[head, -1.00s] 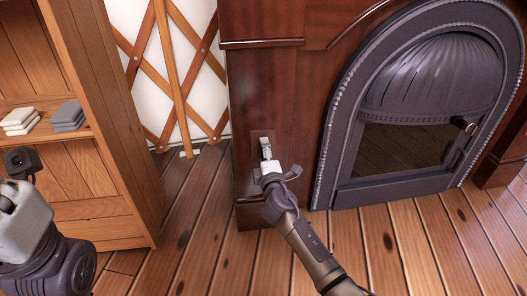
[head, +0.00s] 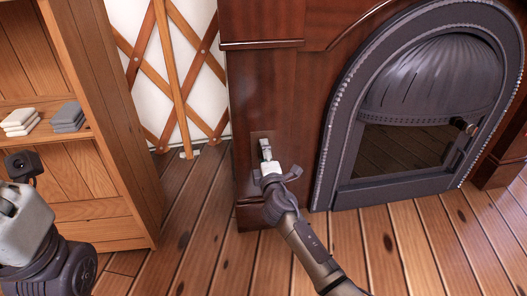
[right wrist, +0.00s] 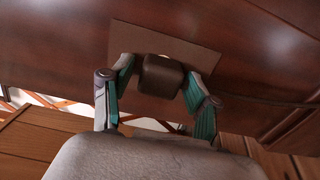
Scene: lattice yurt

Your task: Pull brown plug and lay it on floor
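The brown plug (right wrist: 162,76) is a dark rounded block on a brown wall plate (right wrist: 205,55), low on the reddish wood surround. In the right wrist view it sits between the two fingers of my right gripper (right wrist: 158,82). The fingers are apart, one on each side; a small gap shows at the left finger, and contact at the right finger is unclear. In the head view my right gripper (head: 265,150) reaches the plate (head: 257,136) and hides the plug. My left gripper (head: 22,215) is partly in view at the left edge, its fingertips out of frame.
A wooden shelf (head: 130,170) with folded cloths (head: 68,117) stands at left. A dark arched stove door (head: 430,95) is right of the plate. The plank floor (head: 210,235) below is clear.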

